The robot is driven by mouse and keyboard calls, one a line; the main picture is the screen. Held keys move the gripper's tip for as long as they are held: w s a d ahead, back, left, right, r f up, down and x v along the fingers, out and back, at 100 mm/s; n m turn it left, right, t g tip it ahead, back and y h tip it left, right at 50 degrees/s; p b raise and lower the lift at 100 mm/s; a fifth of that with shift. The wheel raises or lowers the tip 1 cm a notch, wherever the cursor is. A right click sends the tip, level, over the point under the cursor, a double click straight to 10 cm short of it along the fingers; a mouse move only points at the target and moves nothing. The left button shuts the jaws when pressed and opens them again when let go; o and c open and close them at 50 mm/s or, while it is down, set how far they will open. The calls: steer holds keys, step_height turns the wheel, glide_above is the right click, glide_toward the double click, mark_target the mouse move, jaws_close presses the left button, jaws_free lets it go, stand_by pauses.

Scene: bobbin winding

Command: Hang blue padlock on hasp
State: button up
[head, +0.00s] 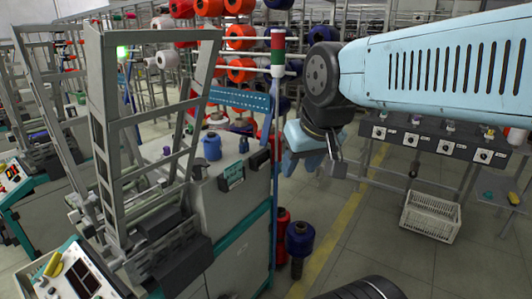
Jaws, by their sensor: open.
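My gripper (333,169) hangs at the end of my pale blue arm in the middle of the head view, pointing down. Its fingers stand apart and I see nothing between them. A dark panel (434,145) with several white switch plates stands to its right, partly behind my arm. Small coloured pieces sit along its top edge, too small to tell whether they are padlocks or hasps. I cannot make out the hasp.
A white crate (430,216) sits under the panel. Red and dark blue spools (299,240) stand on the floor.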

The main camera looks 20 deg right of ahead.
steer(key=shift+d, duration=0.15)
steer(key=shift+s, duration=0.1)
steer(key=shift+o, duration=1.6)
steer(key=shift+w+f, duration=0.1)
steer(key=shift+w, duration=0.1)
steer(key=shift+o, duration=0.6)
steer(key=w+a+f+m+g+y, duration=0.2)
steer(key=w+a+m+y, duration=0.3)
steer(key=w, duration=0.3)
steer(key=shift+a+f+m+g, duration=0.3)
steer(key=shift+a+f+m, duration=0.15)
steer(key=shift+f, duration=0.3)
steer(key=m+t+y, duration=0.5)
steer(key=m+t, duration=0.6)
steer(key=m, duration=1.2)
glide_toward(246, 147)
steer(key=shift+x, duration=4.4)
